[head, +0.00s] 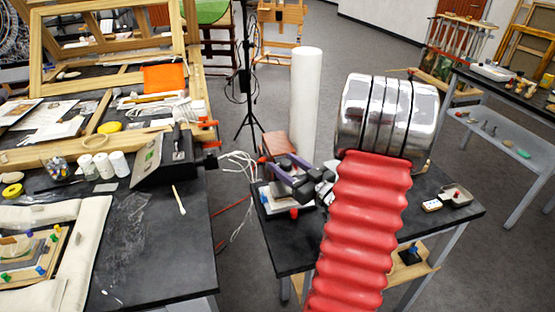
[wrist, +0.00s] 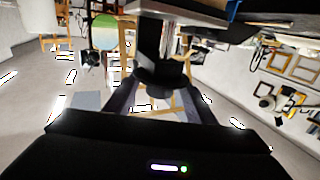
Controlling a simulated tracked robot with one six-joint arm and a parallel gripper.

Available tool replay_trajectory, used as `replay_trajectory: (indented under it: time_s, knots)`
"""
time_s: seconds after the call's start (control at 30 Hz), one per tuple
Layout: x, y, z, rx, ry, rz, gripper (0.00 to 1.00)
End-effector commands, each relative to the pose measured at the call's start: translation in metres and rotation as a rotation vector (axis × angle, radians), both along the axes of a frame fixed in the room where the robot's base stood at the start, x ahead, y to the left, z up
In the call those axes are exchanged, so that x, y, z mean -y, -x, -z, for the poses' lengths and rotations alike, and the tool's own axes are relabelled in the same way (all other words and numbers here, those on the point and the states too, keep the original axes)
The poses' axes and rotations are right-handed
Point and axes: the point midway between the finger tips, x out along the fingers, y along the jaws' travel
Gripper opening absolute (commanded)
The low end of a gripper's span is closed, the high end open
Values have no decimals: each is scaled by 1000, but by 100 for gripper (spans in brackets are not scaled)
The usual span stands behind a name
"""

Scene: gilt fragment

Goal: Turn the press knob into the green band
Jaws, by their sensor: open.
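The press (head: 300,204) stands on the small black table, with a pale base and red parts. Its dark knob (head: 286,163) shows at my gripper (head: 282,168). In the wrist view a round black knob (wrist: 160,82) sits between the purple-grey fingers of my gripper (wrist: 159,76), below a dark post. The fingers are apart, one on each side of the knob. I cannot tell whether they touch it. I cannot make out the green band or a pointer on the press in either view.
My red ribbed arm covers part of the small table (head: 440,222). A white roll (head: 306,100) stands behind it. A cluttered black workbench (head: 150,250) is at left, with loose white cables (head: 238,180) in the gap. A small open tin (head: 456,195) lies at right.

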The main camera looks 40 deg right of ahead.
Motion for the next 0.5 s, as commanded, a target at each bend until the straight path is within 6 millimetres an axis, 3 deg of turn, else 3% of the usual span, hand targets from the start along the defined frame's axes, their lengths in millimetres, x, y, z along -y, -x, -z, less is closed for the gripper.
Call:
replay_trajectory:
  time_s: [0.2,0.5]
  knots:
    - [2,-28,0,1,0,-1,50]
    - [4,-37,0,1,-1,2,50]
